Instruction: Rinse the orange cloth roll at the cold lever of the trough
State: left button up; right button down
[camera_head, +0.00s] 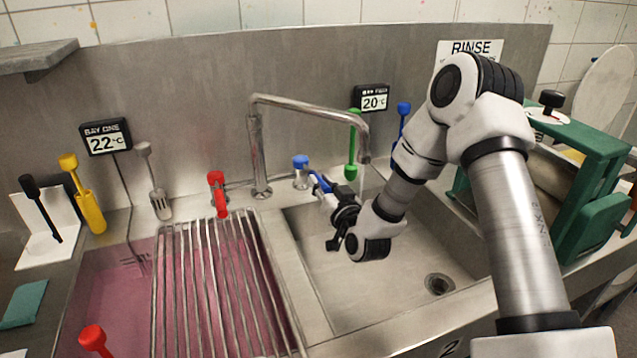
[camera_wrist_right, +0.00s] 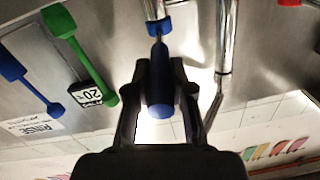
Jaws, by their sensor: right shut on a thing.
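My right gripper (camera_head: 338,212) reaches over the basin and is shut on the lever's handle. In the right wrist view the blue handle (camera_wrist_right: 160,98) lies between the two black fingers of the gripper (camera_wrist_right: 158,80). A thin pale streak, apparently water, hangs below the tap's spout. I see no orange cloth roll in either view. My left gripper is not in view.
A steel rack (camera_head: 213,285) lies over the pink bath at left. A red lever (camera_head: 218,195) stands behind it. Green (camera_head: 353,145) and blue (camera_head: 403,112) paddles stand behind the basin. A green-framed press (camera_head: 590,150) stands at right. The basin floor (camera_head: 360,285) looks clear around its drain.

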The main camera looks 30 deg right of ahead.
jog(key=d+n+y+p, duration=0.3)
jog(key=d+n+y, duration=0.2)
jog(key=y, duration=0.3)
jog(key=shift+w+d, duration=0.15)
jog(key=shift+d, duration=0.4)
jog(key=c, duration=1)
grip_release()
jog(key=shift+w+a, duration=0.1)
notch_tip(320, 180, up, 10)
